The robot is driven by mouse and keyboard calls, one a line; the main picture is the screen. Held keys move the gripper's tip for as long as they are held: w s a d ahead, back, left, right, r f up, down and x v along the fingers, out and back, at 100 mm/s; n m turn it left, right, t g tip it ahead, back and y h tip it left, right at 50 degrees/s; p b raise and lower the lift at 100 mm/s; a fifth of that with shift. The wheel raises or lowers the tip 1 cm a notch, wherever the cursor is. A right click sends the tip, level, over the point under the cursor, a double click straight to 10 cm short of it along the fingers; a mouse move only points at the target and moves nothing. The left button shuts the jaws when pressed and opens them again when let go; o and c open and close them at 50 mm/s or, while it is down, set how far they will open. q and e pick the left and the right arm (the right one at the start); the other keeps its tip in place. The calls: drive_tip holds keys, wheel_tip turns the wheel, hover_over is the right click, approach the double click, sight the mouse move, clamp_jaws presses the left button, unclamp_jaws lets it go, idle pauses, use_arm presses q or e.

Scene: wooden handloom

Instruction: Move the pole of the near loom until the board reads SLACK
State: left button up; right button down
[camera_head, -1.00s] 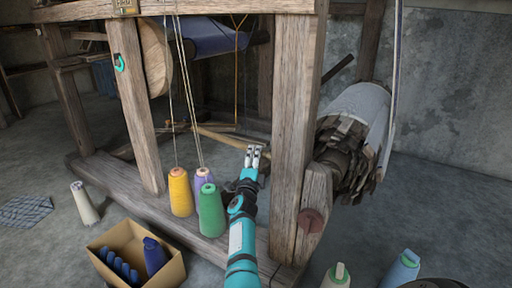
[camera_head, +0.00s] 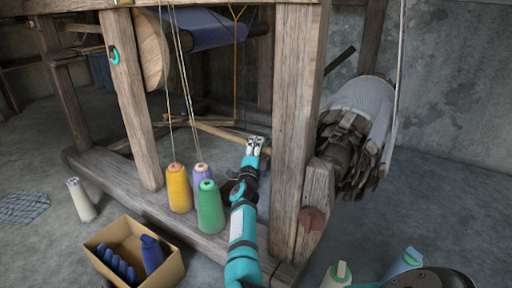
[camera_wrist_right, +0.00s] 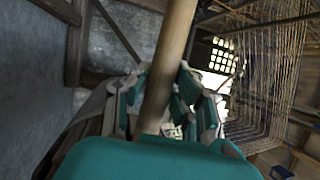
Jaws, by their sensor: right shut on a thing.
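The near loom (camera_head: 298,130) is a frame of thick weathered wooden posts and beams. My right gripper (camera_head: 256,142) reaches in low between its posts, beside a pale wooden pole (camera_head: 220,132) that lies low and slanting. In the right wrist view the pole (camera_wrist_right: 172,60) passes between the teal and grey fingers, and the gripper (camera_wrist_right: 160,108) is shut on it. Part of the pole is hidden behind the gripper and palm. A small plate (camera_head: 122,2) at the top edge may be the board; I cannot read it. My left gripper is not in view.
Yellow (camera_head: 179,190), purple (camera_head: 201,174) and green (camera_head: 210,208) thread cones stand on the base beam left of my right arm. A cardboard box (camera_head: 172,272) of blue spools sits on the floor. A post and a cloth-wrapped roller (camera_head: 362,115) stand to the right.

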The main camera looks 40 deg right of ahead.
wheel_tip(320, 180, down, 4)
drive_tip(key=shift+f+n+y+p, duration=0.25)
drive_tip(key=shift+n+y+p, duration=0.25)
drive_tip(key=shift+n+p, duration=0.65)
drive_tip(key=c, duration=1.1)
unclamp_jaws()
drive_tip(key=shift+r, duration=0.15)
